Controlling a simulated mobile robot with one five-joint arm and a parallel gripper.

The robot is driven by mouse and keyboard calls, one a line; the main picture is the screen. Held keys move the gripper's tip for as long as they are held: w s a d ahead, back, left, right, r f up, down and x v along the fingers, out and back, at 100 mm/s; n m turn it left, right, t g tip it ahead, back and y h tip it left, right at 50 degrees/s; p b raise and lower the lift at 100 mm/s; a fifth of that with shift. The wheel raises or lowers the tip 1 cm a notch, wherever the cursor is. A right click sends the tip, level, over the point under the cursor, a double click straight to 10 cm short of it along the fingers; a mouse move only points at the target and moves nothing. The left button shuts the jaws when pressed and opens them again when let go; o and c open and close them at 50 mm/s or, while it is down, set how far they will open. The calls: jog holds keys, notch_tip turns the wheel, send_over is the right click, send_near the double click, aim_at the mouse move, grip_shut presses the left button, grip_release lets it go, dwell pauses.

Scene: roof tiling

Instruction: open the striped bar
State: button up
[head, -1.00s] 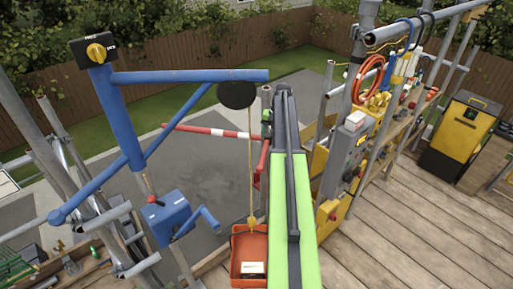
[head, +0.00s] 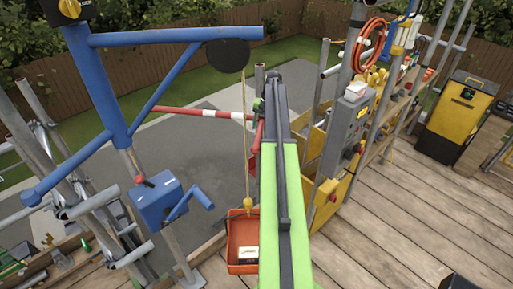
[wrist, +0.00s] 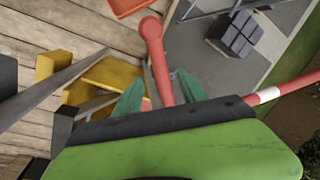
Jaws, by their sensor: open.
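The striped bar (head: 190,112), red with a white band, reaches level across the gap left of my arm in the head view. In the wrist view its red and white end (wrist: 268,94) shows at the right. A red lever with a rounded end (wrist: 153,45) lies between the green fingers of my gripper (wrist: 160,92), which are apart on either side of it. I cannot tell if they touch it. In the head view a red part (head: 257,137) shows beside a post, and my arm hides most of the gripper.
A blue hoist (head: 115,90) stands at the left, its rope holding an orange tub (head: 242,245) left of my arm. A grey control box (head: 345,125) and yellow panels (head: 330,205) stand close on the right. Wooden decking (head: 420,220) is open at the right.

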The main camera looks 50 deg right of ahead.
aim_at(258, 137)
jog(key=f+b, duration=0.4)
jog(key=f, duration=0.1)
jog(key=w+f+b, duration=0.1)
jog(key=f+b, duration=0.1)
jog(key=shift+w+a+f, duration=0.1)
jog(key=shift+a+f, duration=0.2)
jog(key=shift+a, duration=0.1)
jog(key=shift+r, duration=0.1)
grip_shut()
dwell(0.7)
